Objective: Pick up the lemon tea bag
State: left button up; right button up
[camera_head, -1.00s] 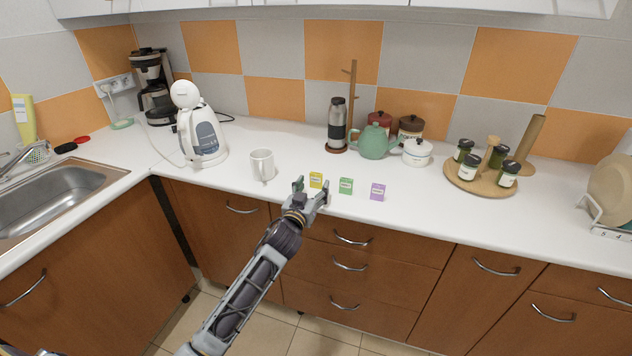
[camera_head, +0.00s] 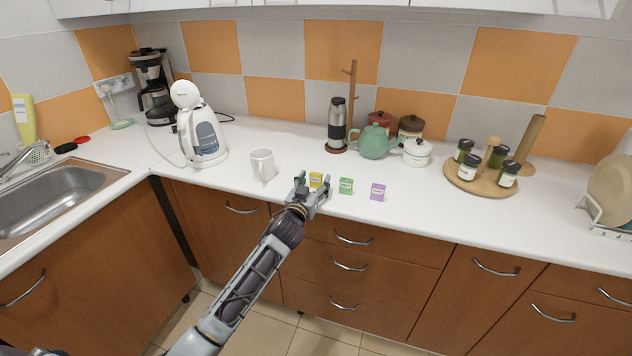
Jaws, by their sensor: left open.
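Three small tea bag packets stand in a row near the counter's front edge: a yellow one (camera_head: 316,179), a green one (camera_head: 346,186) and a purple one (camera_head: 378,192). The yellow one fits the lemon tea bag; its label is too small to read. My left gripper (camera_head: 313,187) is open, with its fingers around or just in front of the yellow packet and partly hiding its lower part. I cannot tell whether they touch it. My right gripper is not in view.
A white mug (camera_head: 262,165) stands left of the gripper. A green teapot (camera_head: 374,142), a white sugar pot (camera_head: 417,152) and a wooden tray (camera_head: 463,184) with jars stand behind and to the right. The counter's front strip right of the purple packet is clear.

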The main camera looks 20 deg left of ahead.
aim_at(315, 179)
pick_arm(q)
jog(key=shift+w, duration=1.6)
jog(key=shift+c, duration=0.3)
jog(key=c, duration=0.7)
